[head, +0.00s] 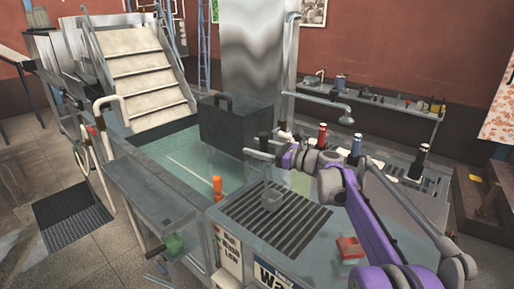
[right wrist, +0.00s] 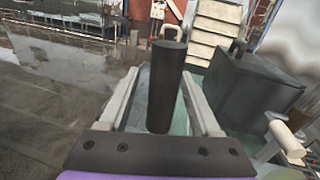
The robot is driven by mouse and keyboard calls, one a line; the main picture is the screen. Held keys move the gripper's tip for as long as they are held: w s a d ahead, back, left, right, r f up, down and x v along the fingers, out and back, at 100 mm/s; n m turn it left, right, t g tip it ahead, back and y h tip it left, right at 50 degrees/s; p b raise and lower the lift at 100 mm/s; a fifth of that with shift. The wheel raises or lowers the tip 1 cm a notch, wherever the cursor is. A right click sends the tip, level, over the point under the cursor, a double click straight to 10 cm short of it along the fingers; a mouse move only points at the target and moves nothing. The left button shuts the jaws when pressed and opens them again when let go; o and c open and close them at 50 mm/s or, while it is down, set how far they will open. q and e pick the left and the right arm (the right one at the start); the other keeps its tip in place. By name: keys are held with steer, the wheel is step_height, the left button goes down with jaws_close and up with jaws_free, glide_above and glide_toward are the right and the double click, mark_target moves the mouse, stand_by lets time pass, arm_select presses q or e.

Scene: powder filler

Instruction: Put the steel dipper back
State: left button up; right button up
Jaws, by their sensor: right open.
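The steel dipper (head: 272,198) shows in the head view as a small grey cup low over the slotted grate, with a thin stem rising toward my right gripper (head: 262,149). In the right wrist view a dark upright cylinder (right wrist: 166,88), which looks like the dipper's handle, stands between the two pale fingers of the right gripper (right wrist: 165,100). The fingers are open, with gaps showing on both sides of the cylinder. Whether the cup touches the grate I cannot tell. My left gripper is out of view.
The slotted grate (head: 250,222) lies on the steel counter, with a red block (head: 349,248) to its right. A dark grey box with a handle (head: 235,125) stands behind the gripper. Several bottles with red, blue and black tops stand at the back right. An orange post (head: 217,187) stands left.

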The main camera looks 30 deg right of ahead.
steer(key=b+v, duration=0.2)
steer(key=v, duration=1)
steer(key=s+a+f+n+g+h, duration=0.2)
steer(key=s+a+f+n+g, duration=0.3)
steer(key=a+f, duration=0.4)
steer(key=s+a+f+n+g+h, duration=0.1)
steer(key=s+a+f+n+g, duration=0.2)
steer(key=s+a+f+n, duration=0.65)
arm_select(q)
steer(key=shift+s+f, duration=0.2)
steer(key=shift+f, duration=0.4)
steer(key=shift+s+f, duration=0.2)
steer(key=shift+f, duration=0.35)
arm_select(e)
steer(key=s+a+f+n+g+h, duration=0.1)
steer(key=s+a+f+n+h, duration=0.2)
steer(key=s+f+n+h, duration=0.4)
steer(key=shift+s+a+f+n+g, duration=0.3)
steer(key=shift+s+f+n, duration=2.15)
steer(key=shift+n, duration=0.9)
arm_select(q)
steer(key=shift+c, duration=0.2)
arm_select(e)
steer(key=shift+s+r, duration=0.1)
steer(key=shift+r, duration=0.05)
